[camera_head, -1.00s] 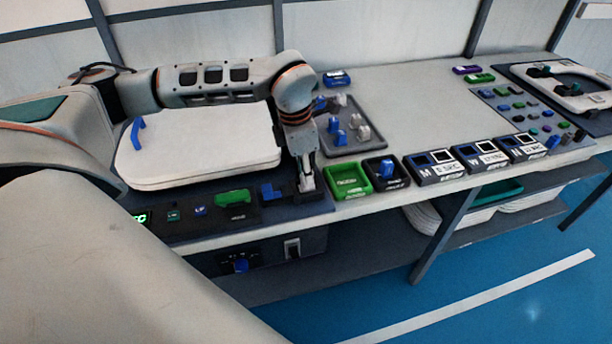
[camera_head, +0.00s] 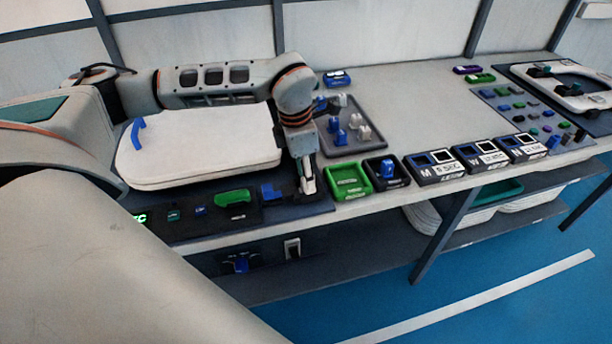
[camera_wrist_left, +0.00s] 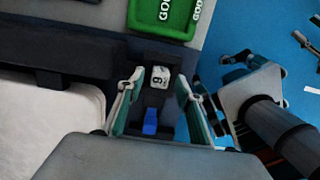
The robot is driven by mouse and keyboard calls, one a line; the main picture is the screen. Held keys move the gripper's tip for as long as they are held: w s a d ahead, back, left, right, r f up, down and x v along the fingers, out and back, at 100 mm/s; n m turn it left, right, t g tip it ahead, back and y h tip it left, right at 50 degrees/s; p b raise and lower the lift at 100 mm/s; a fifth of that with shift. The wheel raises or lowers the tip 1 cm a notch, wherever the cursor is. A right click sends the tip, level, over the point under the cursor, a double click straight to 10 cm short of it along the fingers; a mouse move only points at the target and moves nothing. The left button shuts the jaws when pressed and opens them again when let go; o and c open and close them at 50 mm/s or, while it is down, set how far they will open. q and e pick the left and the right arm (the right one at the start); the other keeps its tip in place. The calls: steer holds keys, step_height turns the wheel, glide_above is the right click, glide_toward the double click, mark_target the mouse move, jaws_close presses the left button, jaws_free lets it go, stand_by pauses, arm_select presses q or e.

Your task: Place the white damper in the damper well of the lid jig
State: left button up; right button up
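The white toilet lid (camera_head: 200,150) lies on the dark lid jig (camera_head: 320,207). The small white damper (camera_wrist_left: 160,77), with a dark digit on top, sits in a dark block (camera_wrist_left: 158,60) of the jig, the damper well, in the left wrist view. My left gripper (camera_head: 308,192) points down over this front right corner of the jig. In the left wrist view its fingers (camera_wrist_left: 160,95) stand apart, one on each side of the damper, with gaps visible. A blue part (camera_wrist_left: 150,121) shows nearer the palm. How deep the damper sits is unclear.
A green bin (camera_head: 348,181) and a dark bin (camera_head: 371,168) with a blue part stand just right of the jig. A grey tray (camera_head: 335,147) with blue and white parts is behind them. A blue clamp-like part (camera_head: 270,193) lies close left of my gripper.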

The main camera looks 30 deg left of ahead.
mark_target(300, 191)
arm_select(q)
step_height(300, 191, up, 12)
steer(key=s, duration=0.1)
steer(key=shift+a+f+p, duration=0.25)
steer(key=shift+a+p, duration=0.15)
steer(key=shift+a, duration=0.05)
steer(key=shift+s, duration=0.1)
